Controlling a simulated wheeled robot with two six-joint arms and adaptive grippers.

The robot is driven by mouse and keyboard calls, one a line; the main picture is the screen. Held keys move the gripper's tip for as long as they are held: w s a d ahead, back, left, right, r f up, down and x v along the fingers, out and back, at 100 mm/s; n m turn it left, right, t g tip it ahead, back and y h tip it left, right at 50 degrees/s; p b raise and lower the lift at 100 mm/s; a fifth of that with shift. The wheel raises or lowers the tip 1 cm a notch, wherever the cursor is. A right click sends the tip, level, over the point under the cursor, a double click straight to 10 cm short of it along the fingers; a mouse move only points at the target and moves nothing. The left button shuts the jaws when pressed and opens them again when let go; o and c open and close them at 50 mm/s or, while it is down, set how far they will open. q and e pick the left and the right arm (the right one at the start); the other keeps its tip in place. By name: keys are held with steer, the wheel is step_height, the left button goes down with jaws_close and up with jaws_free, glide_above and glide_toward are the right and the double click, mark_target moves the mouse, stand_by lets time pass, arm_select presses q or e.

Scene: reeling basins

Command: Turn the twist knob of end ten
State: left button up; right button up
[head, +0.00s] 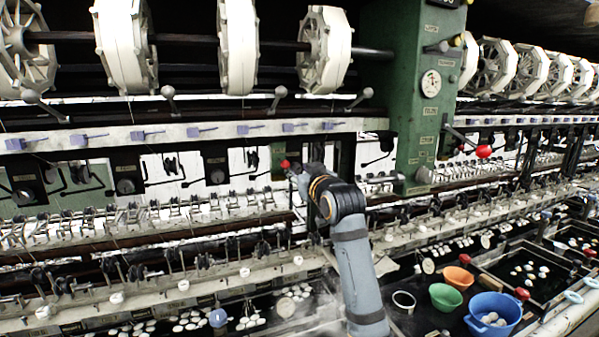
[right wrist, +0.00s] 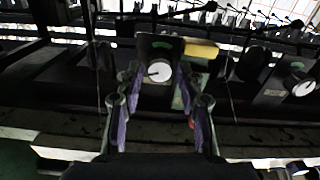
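In the right wrist view, a round white-faced knob (right wrist: 160,72) sits on a dark upright block with a green label above it. I cannot read which end it belongs to. My right gripper (right wrist: 159,84) is open, its two purple-padded fingers on either side of the knob in this view. I see no contact; the gap in depth is unclear. In the head view, my right arm reaches up from the bottom centre and its wrist hides the knob and most of the gripper. A similar dark round knob (head: 125,187) shows farther left. My left gripper is not in view.
Another white-faced knob (right wrist: 302,88) is at the right. A yellow block (right wrist: 201,49) sits beside the upper right fingertip. A green post (head: 425,100) stands right of my arm. Blue (head: 493,313), green (head: 446,297) and orange (head: 459,277) bowls are at lower right.

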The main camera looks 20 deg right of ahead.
jaws_close()
steer(key=shift+m, duration=0.3)
steer(key=m+p, duration=0.1)
steer(key=m, duration=0.2)
steer(key=shift+r+m+p, duration=0.1)
steer(key=shift+m+p, duration=0.25)
steer(key=shift+m, duration=0.05)
steer(key=m+p, duration=0.1)
steer(key=m, duration=0.4)
steer(key=shift+p, duration=0.4)
steer(key=m+p, duration=0.2)
steer(key=m, duration=0.4)
steer(key=shift+m, duration=0.3)
steer(key=m+p, duration=0.1)
steer(key=m, duration=0.5)
steer(key=shift+p, duration=0.4)
steer(key=shift+m, duration=0.3)
